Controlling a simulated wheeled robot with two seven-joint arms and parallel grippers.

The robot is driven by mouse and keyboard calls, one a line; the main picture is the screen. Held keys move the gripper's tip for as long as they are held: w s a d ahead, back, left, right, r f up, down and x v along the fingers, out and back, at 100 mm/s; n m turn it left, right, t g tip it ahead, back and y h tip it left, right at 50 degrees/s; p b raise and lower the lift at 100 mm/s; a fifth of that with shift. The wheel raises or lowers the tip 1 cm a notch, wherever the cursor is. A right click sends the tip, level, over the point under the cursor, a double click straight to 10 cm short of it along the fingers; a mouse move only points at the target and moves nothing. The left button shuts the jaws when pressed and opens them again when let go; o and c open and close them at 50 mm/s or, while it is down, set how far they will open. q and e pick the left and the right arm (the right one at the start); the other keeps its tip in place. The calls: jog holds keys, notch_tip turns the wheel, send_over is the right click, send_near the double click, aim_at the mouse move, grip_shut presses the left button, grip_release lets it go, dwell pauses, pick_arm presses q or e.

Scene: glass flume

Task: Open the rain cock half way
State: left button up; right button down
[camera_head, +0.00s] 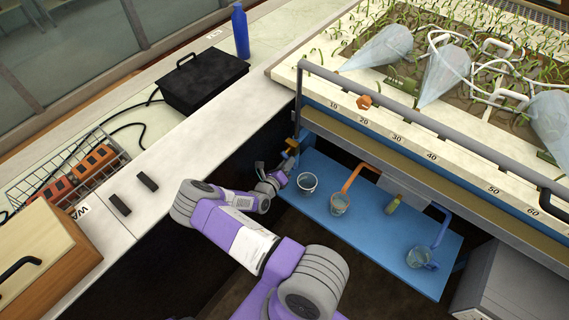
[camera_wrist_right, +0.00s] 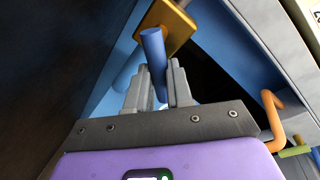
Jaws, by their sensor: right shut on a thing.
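The rain cock shows as a small yellow-orange body (camera_head: 291,146) on the pipe at the near left corner of the flume. In the right wrist view its orange plate (camera_wrist_right: 172,22) is at the top, with a round blue lever (camera_wrist_right: 153,48) coming from it towards me. My right gripper (camera_head: 276,174) is at the cock, just below it in the head view. In the wrist view its grey fingers (camera_wrist_right: 159,78) are shut on the lever's end. The lever is hardly visible in the head view. My left gripper is out of view.
The grey rail (camera_head: 400,120) runs above. A white-topped bench (camera_head: 160,165) stands left.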

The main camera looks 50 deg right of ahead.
jog(key=c, duration=1)
grip_release()
jog(key=a, duration=0.5)
jog(key=s+a+r, duration=0.1)
jog(key=a, duration=0.1)
jog(key=shift+a+p, duration=0.25)
jog(key=shift+p, duration=0.1)
